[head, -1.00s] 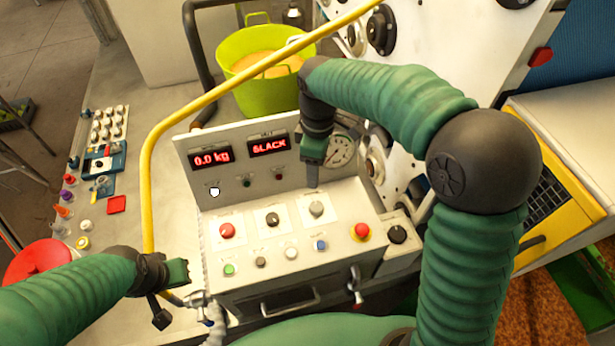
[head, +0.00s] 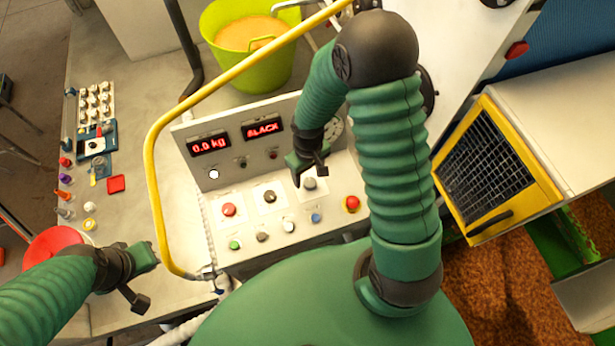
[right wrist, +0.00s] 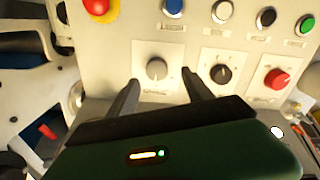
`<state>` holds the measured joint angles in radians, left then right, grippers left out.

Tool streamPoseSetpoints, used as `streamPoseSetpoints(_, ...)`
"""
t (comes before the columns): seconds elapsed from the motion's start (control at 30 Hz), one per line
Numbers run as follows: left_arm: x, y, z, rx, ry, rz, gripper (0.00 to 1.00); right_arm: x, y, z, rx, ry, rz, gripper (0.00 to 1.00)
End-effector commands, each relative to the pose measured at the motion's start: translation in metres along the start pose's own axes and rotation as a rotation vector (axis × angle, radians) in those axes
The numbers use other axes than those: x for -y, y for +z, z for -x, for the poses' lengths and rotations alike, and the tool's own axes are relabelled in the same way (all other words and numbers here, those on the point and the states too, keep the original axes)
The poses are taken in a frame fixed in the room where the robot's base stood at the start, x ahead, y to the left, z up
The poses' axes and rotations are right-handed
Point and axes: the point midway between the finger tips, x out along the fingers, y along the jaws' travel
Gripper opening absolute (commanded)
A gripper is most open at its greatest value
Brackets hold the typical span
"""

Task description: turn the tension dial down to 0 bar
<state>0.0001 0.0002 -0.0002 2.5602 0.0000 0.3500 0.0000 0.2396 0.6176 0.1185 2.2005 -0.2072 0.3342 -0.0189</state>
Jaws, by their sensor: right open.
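The control panel (head: 235,205) has a row of three larger controls on its sloped face: a red knob (head: 229,209), a black knob (head: 270,196) and a grey knob (head: 309,183). The labels are too small to read, so I cannot confirm which is the tension dial. My right gripper (head: 309,177) is open above the grey knob. In the right wrist view the grey knob (right wrist: 156,68) shows between and beyond the two fingertips (right wrist: 160,82), apart from both. My left gripper (head: 145,278) is at the panel's left, away from the controls; its jaw opening is unclear.
Red displays (head: 235,138) read 0.0 kg and SLACK. A yellow bar (head: 157,190) curves around the panel's left and over its top. A red mushroom button (head: 351,203) sits right of the grey knob. A lime tub (head: 240,75) stands behind.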

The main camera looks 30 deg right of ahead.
Motion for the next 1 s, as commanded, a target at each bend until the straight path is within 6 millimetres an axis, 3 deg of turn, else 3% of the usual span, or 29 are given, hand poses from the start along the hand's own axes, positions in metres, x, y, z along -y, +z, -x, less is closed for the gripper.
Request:
streamPoseSetpoints(0.2,0.000,-0.003,0.010,-0.001,0.000,0.000,0.00,0.000,0.002,-0.037,0.002,0.000,0.001,0.59)
streamPoseSetpoints(0.57,0.000,-0.002,0.010,0.000,0.000,0.000,0.00,0.001,0.001,-0.046,-0.002,0.002,0.002,0.58)
streamPoseSetpoints(1.0,0.000,-0.002,0.010,0.000,0.000,0.000,0.00,0.001,0.000,-0.046,-0.002,0.000,0.003,0.00)
